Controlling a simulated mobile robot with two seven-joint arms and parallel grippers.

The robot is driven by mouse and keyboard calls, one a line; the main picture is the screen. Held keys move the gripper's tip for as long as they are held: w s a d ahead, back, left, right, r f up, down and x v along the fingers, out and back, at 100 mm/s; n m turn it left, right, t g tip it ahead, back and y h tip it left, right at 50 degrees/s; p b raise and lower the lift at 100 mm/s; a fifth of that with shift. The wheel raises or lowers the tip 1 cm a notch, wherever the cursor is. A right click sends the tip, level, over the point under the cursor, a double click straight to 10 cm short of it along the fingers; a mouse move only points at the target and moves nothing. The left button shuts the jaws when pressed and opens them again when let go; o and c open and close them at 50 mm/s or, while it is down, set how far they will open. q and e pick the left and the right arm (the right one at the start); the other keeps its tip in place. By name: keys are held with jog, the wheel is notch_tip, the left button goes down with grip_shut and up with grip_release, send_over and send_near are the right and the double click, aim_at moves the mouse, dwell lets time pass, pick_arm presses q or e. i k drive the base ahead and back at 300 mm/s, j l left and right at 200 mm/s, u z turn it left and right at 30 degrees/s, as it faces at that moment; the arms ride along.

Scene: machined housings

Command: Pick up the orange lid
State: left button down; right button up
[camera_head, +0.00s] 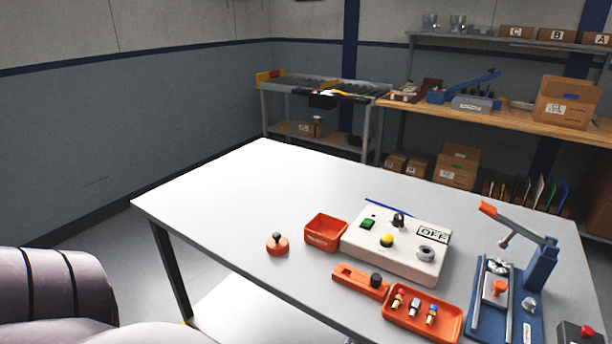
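An orange round lid (277,244) with a knob on top lies on the white table (200,205), near its front edge and left of an open orange box (325,232). It stands apart from the box. Neither of my grippers shows in the head view. A pale, rounded part of my own body fills the lower left corner.
Right of the box are a white control panel (395,262), an orange holder (360,281), an orange tray (422,312) with small fittings, and a blue lever press (540,265). The table's left and back are clear. Shelves and a wooden bench (500,115) stand behind.

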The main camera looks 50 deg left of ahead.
aim_at(277, 245)
jog(key=u, duration=1.7)
jog(key=i+j, duration=0.1)
jog(key=j, duration=0.3)
jog(key=i+j, duration=0.15)
jog(key=j, duration=0.2)
jog(key=i+j, duration=0.1)
jog(key=j, duration=0.3)
jog(key=j+z, duration=0.2)
jog(key=z, duration=0.25)
jog(key=i+j+z, duration=0.1)
jog(key=j+z, duration=0.15)
jog(key=z, duration=0.2)
